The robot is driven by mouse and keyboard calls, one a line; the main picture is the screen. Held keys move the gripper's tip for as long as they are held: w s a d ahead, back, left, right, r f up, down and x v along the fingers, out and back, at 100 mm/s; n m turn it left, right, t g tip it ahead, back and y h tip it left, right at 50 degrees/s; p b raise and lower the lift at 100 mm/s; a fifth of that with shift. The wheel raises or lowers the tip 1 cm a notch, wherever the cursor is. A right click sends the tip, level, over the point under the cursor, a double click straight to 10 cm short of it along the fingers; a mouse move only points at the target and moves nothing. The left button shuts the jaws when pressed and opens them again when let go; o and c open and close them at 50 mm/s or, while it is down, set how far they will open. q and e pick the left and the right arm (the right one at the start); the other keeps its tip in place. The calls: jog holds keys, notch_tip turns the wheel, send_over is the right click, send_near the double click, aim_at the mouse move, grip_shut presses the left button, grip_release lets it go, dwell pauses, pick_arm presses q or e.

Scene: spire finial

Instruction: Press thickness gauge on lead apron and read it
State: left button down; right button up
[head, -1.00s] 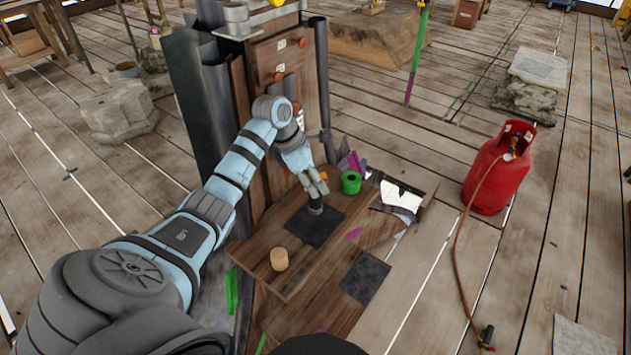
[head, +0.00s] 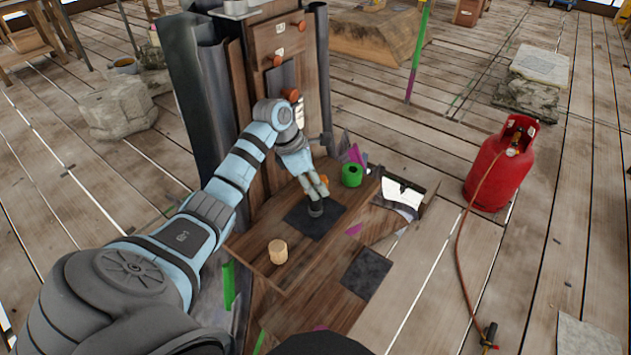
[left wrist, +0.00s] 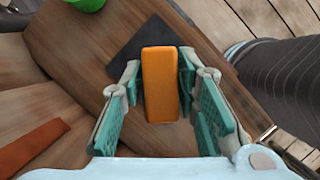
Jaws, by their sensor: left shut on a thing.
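My left gripper (head: 312,178) is shut on the orange gauge (left wrist: 160,85), with one finger on each side of it in the left wrist view. In the head view the gauge's dark round foot (head: 316,208) points down at a square dark sheet (head: 305,223), which looks like the lead apron, on the wooden bench (head: 255,237). The foot appears to meet the sheet, but I cannot tell if it is pressed. The sheet also shows behind the gauge in the left wrist view (left wrist: 128,52). No gauge reading is visible. My right gripper is out of view.
A wooden cylinder (head: 277,251) and a green cup (head: 351,175) stand on the bench. A second dark sheet (head: 367,275) lies lower, to the right. A tall cabinet (head: 285,75) rises behind my arm.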

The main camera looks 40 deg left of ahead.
pick_arm(q)
jog(key=shift+f, duration=0.3)
jog(key=c, duration=1.2)
grip_release()
jog(key=shift+o, duration=0.2)
